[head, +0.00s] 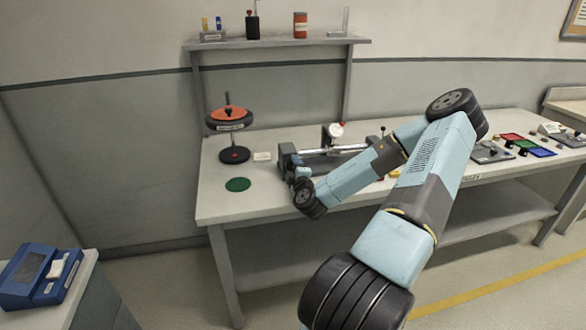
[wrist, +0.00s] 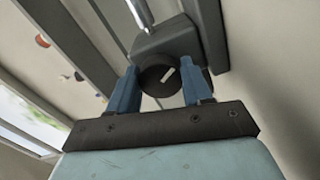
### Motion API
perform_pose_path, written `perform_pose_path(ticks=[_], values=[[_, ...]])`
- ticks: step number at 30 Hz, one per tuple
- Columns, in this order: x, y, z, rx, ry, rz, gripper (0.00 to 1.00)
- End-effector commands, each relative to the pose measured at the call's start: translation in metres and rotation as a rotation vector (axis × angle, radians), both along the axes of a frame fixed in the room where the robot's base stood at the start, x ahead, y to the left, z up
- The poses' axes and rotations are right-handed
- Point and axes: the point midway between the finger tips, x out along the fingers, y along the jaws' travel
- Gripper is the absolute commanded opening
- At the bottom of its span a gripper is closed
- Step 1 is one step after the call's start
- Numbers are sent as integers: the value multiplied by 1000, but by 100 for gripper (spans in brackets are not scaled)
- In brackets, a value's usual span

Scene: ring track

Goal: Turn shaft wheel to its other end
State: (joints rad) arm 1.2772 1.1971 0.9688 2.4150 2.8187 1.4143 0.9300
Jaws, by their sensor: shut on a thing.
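The shaft wheel (wrist: 159,75) is a round black knob with a white mark on its face, on the end of a grey block. In the wrist view the blue fingers of my gripper (wrist: 158,88) stand on either side of the wheel and are shut on it. The white mark lies tilted, rising to the right. In the head view my gripper is at the left end of the grey shaft fixture (head: 287,158) on the bench, and my own arm hides the wheel there. A bright metal shaft (head: 335,150) runs right from the fixture.
A black stand with an orange-topped disc (head: 229,118) and a green round pad (head: 237,184) are left of the fixture on the bench (head: 213,205). Coloured trays (head: 525,144) and a grey device (head: 490,152) lie at the right. A shelf (head: 275,43) spans above the back.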

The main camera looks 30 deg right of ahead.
Motion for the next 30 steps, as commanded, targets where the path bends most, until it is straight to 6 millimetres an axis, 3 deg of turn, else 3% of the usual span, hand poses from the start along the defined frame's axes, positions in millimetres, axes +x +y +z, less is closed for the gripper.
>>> perform_pose_path(ticks=[18,19,26,30], values=[[0,-1,-3,41,-5,-3,19],[0,-1,-3,41,-5,-3,51],[0,-1,-2,40,-8,-2,73],[0,0,-1,40,-8,-1,75]])
